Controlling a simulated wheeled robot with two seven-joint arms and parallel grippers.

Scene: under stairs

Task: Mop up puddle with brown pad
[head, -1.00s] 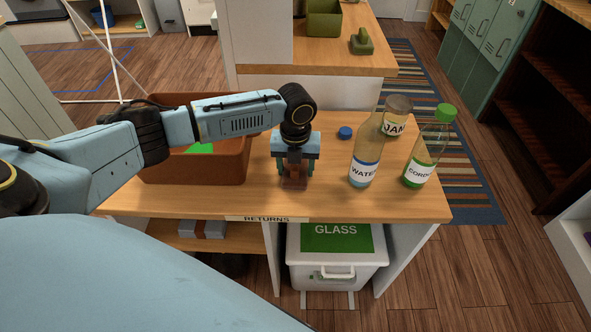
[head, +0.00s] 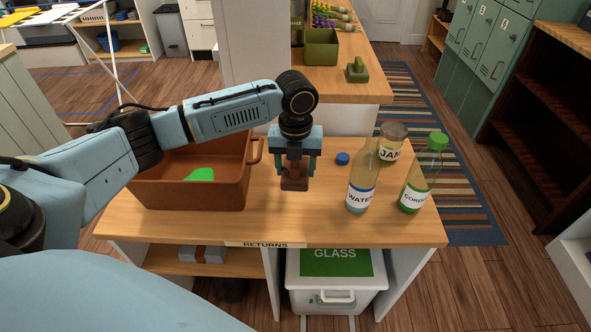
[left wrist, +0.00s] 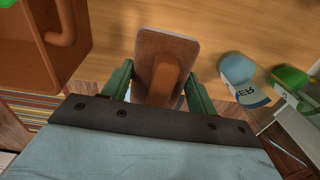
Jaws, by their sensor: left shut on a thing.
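My left gripper (head: 296,170) is over the wooden counter and shut on the brown pad (head: 294,184). In the left wrist view the pad (left wrist: 160,50) is a flat reddish-brown block with a raised grip, which sits between the green fingers. I cannot tell whether the pad touches the counter. A bright green patch (head: 200,174) shows inside the brown tub left of the gripper; I cannot tell whether it is liquid. No clear puddle shows on the bare counter. My right gripper is not in view.
The brown tub (head: 215,200) stands left on the counter (head: 310,225). Right of the gripper are a blue cap (head: 342,158), a water bottle (head: 360,190), a jam jar (head: 392,143) and a green-capped cordial bottle (head: 415,185). The counter's front is clear.

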